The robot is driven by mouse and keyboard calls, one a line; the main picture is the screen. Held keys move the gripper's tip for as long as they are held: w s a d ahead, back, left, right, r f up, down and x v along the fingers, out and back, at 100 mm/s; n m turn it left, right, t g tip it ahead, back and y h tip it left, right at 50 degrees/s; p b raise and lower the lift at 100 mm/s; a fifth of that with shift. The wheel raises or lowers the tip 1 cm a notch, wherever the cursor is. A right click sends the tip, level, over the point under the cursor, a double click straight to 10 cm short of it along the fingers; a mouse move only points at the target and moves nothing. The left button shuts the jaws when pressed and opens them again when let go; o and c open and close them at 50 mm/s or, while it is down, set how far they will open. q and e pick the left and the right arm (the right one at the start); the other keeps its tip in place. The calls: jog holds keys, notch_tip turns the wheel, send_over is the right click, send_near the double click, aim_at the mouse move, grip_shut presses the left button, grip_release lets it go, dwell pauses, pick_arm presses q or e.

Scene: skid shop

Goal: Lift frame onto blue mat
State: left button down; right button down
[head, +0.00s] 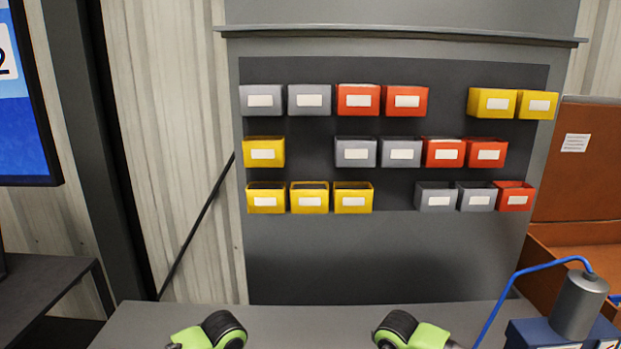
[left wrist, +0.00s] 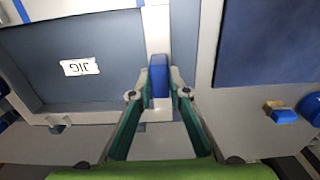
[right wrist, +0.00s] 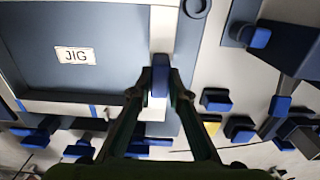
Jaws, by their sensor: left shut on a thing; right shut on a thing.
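My left gripper (left wrist: 159,92) is shut on a blue grip (left wrist: 158,76) on a pale bar of the frame (left wrist: 156,30) in the left wrist view. My right gripper (right wrist: 160,88) is shut on another blue grip (right wrist: 160,72) on a pale bar of the frame (right wrist: 165,30) in the right wrist view. Beside the bars lies a blue-grey surface labelled JIG (left wrist: 85,35), also in the right wrist view (right wrist: 100,80). A dark blue flat area (left wrist: 268,45), possibly the mat, lies right of the left gripper. The head view shows neither fingers nor frame.
Several blue-ended fixtures (right wrist: 215,98) and a yellow piece (right wrist: 212,124) lie right of the right gripper. A yellow-and-blue block (left wrist: 280,112) is right of the left gripper. Wall bins (head: 310,98) hang ahead. A grey canister with a blue hose (head: 580,305) stands at right.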

pick_arm(q)
jog(key=shift+w+d+r, duration=0.1)
jog(key=shift+r, duration=0.1)
pick_arm(e)
jog(key=shift+w+r, duration=0.1)
jog(key=shift+r, duration=0.05)
